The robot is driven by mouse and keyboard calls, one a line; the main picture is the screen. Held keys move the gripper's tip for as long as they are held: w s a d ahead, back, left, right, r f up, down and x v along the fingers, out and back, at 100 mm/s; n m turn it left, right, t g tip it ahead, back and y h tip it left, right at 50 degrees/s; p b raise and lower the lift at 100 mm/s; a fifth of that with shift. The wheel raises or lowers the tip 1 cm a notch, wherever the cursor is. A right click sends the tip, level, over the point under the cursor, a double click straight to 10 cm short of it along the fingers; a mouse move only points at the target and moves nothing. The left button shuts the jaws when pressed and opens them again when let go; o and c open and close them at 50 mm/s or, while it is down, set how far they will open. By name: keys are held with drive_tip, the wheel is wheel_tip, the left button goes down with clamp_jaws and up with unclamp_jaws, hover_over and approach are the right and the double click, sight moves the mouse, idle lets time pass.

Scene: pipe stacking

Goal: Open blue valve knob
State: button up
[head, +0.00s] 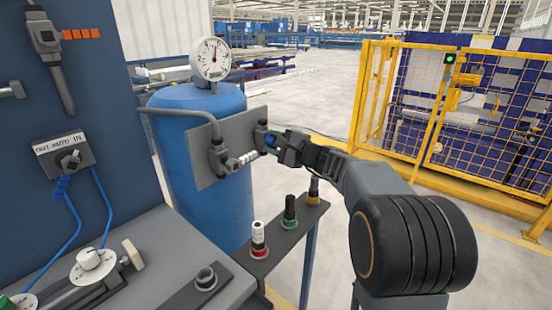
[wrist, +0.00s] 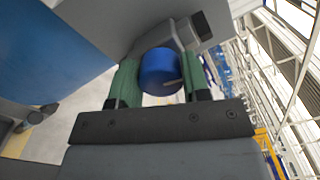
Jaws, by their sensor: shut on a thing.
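The blue valve knob (wrist: 160,72) is in the wrist view, between the two green fingers of my gripper (wrist: 160,82). The fingers are shut on it, one on each side. The knob sits on the grey valve body (wrist: 178,34) at the grey plate (wrist: 110,20). In the head view my gripper (head: 272,142) reaches from the right to the right side of the grey plate (head: 235,135). The knob is mostly hidden there by the fingers.
A blue tank (head: 210,120) with a round gauge (head: 211,58) stands behind the plate. Below my arm, a narrow shelf (head: 285,238) holds a red-based (head: 259,236) and a green-based (head: 290,211) fitting. A yellow fence (head: 440,130) stands at right. Open floor lies behind.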

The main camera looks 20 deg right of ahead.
drive_tip(key=shift+f+n+b, duration=0.1)
drive_tip(key=shift+n+b, duration=0.6)
drive_tip(key=shift+b, duration=0.5)
drive_tip(key=o, duration=0.9)
drive_tip(key=v, duration=1.3)
drive_tip(key=shift+s+d, duration=0.25)
drive_tip(key=shift+s, duration=0.05)
